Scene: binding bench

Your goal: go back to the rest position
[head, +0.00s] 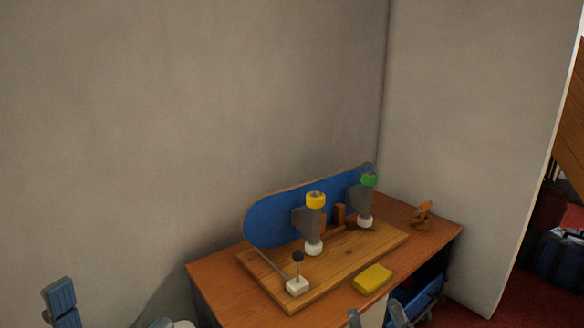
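My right gripper (378,316) is at the bottom edge, in front of the wooden bench (228,292). Its two grey finger parts stand apart with nothing seen between them, and the rest is cut off. At the bottom left, a blue-grey part of my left gripper (61,303) shows, away from the bench. Most of it is out of frame, so its opening is unclear. Neither gripper touches anything on the bench top.
A wooden board (345,257) on the bench carries a blue skateboard deck (272,221) on edge, with yellow, green and white wheels. A yellow block (373,279) lies in front. An orange object (422,213) lies at the right. Walls stand behind and at right.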

